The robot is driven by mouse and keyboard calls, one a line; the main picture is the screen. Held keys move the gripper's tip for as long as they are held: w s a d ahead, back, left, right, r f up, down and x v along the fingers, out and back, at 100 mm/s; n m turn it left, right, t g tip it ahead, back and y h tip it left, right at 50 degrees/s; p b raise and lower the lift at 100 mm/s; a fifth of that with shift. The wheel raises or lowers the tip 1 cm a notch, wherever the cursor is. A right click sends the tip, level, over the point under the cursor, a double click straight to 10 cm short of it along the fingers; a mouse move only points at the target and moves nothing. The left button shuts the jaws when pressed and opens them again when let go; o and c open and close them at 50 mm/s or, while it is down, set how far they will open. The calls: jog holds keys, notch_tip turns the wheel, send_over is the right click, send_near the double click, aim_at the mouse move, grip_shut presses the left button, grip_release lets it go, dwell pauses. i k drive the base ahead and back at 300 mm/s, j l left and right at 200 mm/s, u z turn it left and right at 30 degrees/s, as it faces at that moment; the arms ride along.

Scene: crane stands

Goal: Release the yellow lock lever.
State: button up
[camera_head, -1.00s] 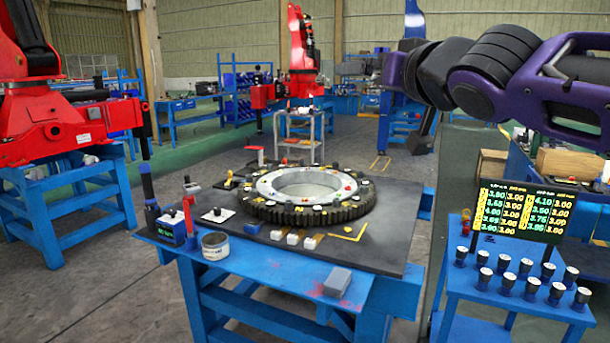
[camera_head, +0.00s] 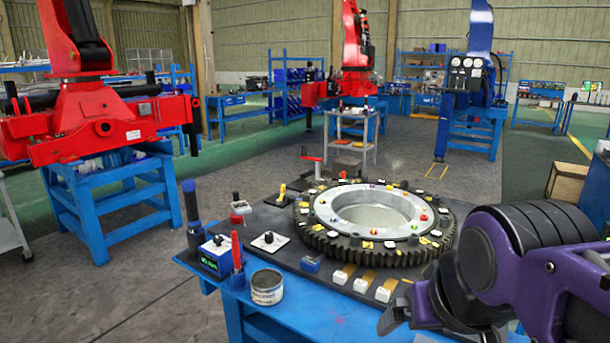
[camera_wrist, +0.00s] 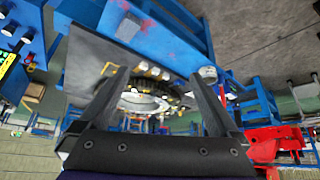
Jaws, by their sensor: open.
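A small yellow lever (camera_head: 282,191) stands upright on a dark base at the left edge of the black plate (camera_head: 225,262), left of the toothed ring (camera_head: 318,237). I cannot tell from its shape whether it is locked. A red-handled lever (camera_head: 316,161) stands behind the ring. My gripper (camera_wrist: 160,74) is open, with nothing between its two dark fingers in the wrist view. In the head view my gripper is at the lower right, right of the plate's front part and well apart from the yellow lever. In the wrist view the ring (camera_wrist: 145,104) shows between the fingers; I cannot make out the lever there.
A blue box with a green display (camera_head: 215,257), a red-handled tool (camera_head: 237,250) and a tin (camera_head: 267,287) stand at the table's front left. A black knob (camera_head: 268,238) sits on a white plate. White blocks (camera_head: 388,288) lie before the ring. Red machines (camera_head: 85,120) stand behind.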

aim_at(280, 201)
jog(key=i+j+u, duration=0.25)
jog(key=j, duration=0.15)
jog(key=i+j+u, duration=0.2)
jog(key=j, duration=0.25)
jog(key=i+j+u, duration=0.1)
jog(key=j+u, duration=0.15)
jog(key=i+j+u, duration=0.7)
jog(key=i+j, duration=0.15)
jog(key=i, duration=0.35)
jog(key=i+j, duration=0.15)
jog(key=i, duration=0.3)
jog(key=i+z, duration=0.3)
jog(key=i, duration=0.2)
jog(key=i+z, duration=0.3)
jog(key=i, duration=0.2)
jog(key=i+z, duration=0.3)
jog(key=i, duration=0.2)
jog(key=i+j+z, duration=0.15)
jog(key=i+z, duration=0.2)
jog(key=i, duration=0.15)
jog(key=i+z, duration=0.35)
jog(key=z, duration=0.15)
jog(key=i+j+z, duration=0.15)
jog(key=i+z, duration=0.35)
jog(key=k, duration=0.1)
